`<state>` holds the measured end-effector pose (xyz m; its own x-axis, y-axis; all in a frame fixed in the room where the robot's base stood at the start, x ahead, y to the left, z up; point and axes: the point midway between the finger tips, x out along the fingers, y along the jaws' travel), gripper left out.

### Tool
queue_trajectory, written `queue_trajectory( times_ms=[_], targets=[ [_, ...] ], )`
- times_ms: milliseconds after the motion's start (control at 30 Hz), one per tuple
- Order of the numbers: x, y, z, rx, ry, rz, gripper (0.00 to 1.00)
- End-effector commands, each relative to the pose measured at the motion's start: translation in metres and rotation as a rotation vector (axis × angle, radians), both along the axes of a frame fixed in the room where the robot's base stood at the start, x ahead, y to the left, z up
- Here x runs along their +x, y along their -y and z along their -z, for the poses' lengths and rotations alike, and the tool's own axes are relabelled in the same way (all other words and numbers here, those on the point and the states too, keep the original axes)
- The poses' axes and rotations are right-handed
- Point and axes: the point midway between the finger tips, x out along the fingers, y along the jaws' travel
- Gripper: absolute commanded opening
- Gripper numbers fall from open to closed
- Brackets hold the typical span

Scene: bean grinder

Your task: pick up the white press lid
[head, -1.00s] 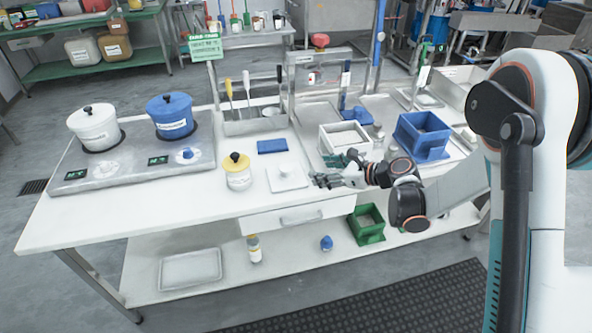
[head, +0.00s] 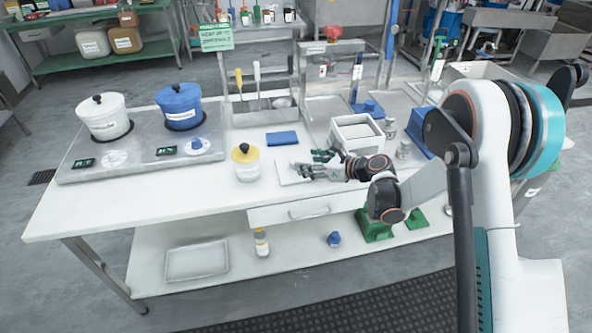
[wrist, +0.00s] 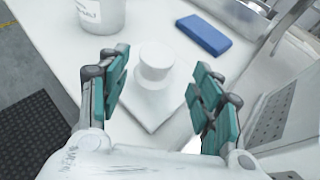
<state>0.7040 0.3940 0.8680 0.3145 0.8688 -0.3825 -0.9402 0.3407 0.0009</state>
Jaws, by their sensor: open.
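The white press lid (wrist: 153,82) is a square white plate with a round knob, lying on the white table. In the wrist view its knob stands upright between the two spread fingers of my gripper (wrist: 159,95), with a gap on each side. In the head view the lid (head: 287,177) is partly hidden behind my gripper (head: 311,165), which reaches in from the right just above the table. My gripper is open and empty.
A white jar with a yellow lid (head: 245,162) stands left of the press lid. A blue block (head: 282,138) lies behind it. A white open box (head: 357,132) stands behind and right of my gripper. The table's front left is clear.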

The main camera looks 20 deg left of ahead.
Motion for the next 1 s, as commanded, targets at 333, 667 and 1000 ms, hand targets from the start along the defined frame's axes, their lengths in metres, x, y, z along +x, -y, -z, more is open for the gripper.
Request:
queue_trajectory(
  times_ms=[333, 667, 1000],
  targets=[
    [0.01, -0.04, 0.018, 0.0, 0.001, 0.0, 0.59],
    [0.011, -0.042, 0.017, 0.0, 0.001, 0.0, 0.39],
    [0.011, -0.042, 0.017, 0.0, 0.0, 0.0, 0.07]
  ],
)
